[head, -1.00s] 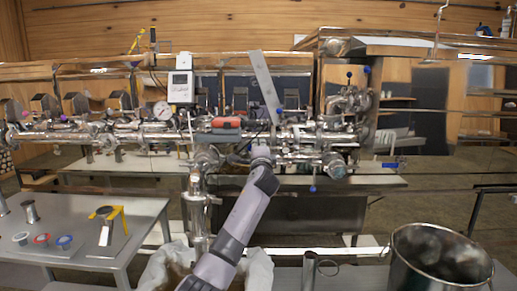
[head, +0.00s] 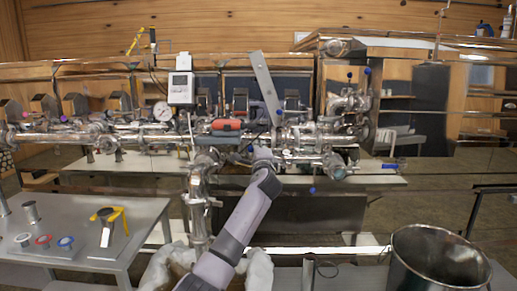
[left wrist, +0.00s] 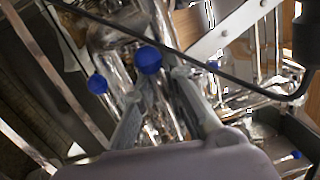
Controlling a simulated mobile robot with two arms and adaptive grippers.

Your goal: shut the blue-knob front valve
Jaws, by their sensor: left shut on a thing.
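My left gripper (head: 255,152) reaches up to the front pipes of the steel evaporator (head: 300,158), below the red-and-grey box. In the left wrist view, its two fingers (left wrist: 165,82) close in around a blue knob (left wrist: 149,60), which shows at the fingertips. The gripper is shut on this valve handle; the exact contact is partly hidden by the fingers. A second blue knob (left wrist: 97,84) is to the left of the fingers, apart from them. In the head view, another blue knob (head: 312,189) hangs below the front pipe to the right. My right gripper is not in view.
A red-and-grey box (head: 226,125) and a slanted metal bar (head: 266,88) are close above the gripper. A steel pot (head: 437,262) stands at front right. A grey table (head: 75,258) with small filters is at left. A lined bin (head: 258,270) is below my arm.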

